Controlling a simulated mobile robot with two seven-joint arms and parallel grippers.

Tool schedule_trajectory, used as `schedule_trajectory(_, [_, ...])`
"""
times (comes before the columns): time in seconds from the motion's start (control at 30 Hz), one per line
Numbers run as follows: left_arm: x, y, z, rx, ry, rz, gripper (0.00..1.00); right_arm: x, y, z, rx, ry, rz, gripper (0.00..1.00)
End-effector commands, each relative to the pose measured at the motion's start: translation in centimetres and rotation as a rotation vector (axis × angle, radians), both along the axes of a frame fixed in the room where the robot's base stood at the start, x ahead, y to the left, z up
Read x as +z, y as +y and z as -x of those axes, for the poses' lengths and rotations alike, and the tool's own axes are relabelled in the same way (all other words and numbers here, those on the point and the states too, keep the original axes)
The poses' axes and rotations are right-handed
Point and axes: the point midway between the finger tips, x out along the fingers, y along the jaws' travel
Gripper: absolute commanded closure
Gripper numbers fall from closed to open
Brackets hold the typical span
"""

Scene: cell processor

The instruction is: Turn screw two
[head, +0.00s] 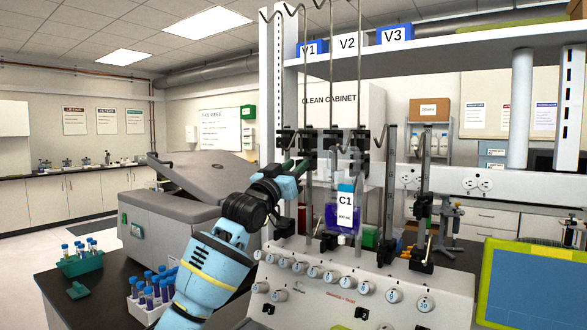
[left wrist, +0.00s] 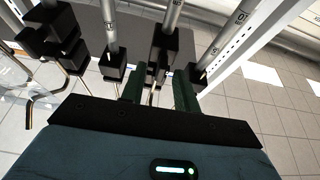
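The cell processor (head: 322,290) is a pale bench unit with numbered knobs (head: 298,267) on its front and upright metal poles behind. Black clamp blocks (head: 335,139) sit on the poles; I cannot tell which part is screw two. My left gripper (head: 291,169) is at the left poles, close to the clamps. In the left wrist view, its two dark green fingers (left wrist: 158,92) are apart, with black clamp blocks (left wrist: 172,48) just beyond them. Whether they touch a screw is hidden. My right gripper is not in view.
A bag labelled C1 (head: 344,212) with purple liquid hangs right of my left gripper. Blue-capped tubes stand in a white rack (head: 146,308) and a green rack (head: 80,263). A grey machine (head: 165,220) is behind my left arm. A green-framed screen (head: 530,285) is at right.

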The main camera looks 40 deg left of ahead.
Motion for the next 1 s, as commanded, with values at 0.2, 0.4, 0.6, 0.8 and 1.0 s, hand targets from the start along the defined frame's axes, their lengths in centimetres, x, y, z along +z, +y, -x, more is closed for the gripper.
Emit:
schedule_trajectory(0.2, [-0.01,-0.01,0.02,0.000,0.000,0.000,0.82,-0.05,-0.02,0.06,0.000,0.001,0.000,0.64])
schedule_trajectory(0.4, [-0.01,0.00,0.03,0.000,0.000,0.000,1.00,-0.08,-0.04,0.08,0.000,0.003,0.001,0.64])
schedule_trajectory(0.6, [-0.01,-0.01,0.03,0.000,-0.001,0.006,1.00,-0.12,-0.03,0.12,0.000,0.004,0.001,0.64])
schedule_trajectory(0.8, [0.01,-0.10,0.02,-0.001,-0.009,0.060,1.00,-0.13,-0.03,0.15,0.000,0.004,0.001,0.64])
schedule_trajectory(1.0, [0.03,-0.20,-0.01,-0.004,-0.023,0.189,1.00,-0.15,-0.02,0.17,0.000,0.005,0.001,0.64])
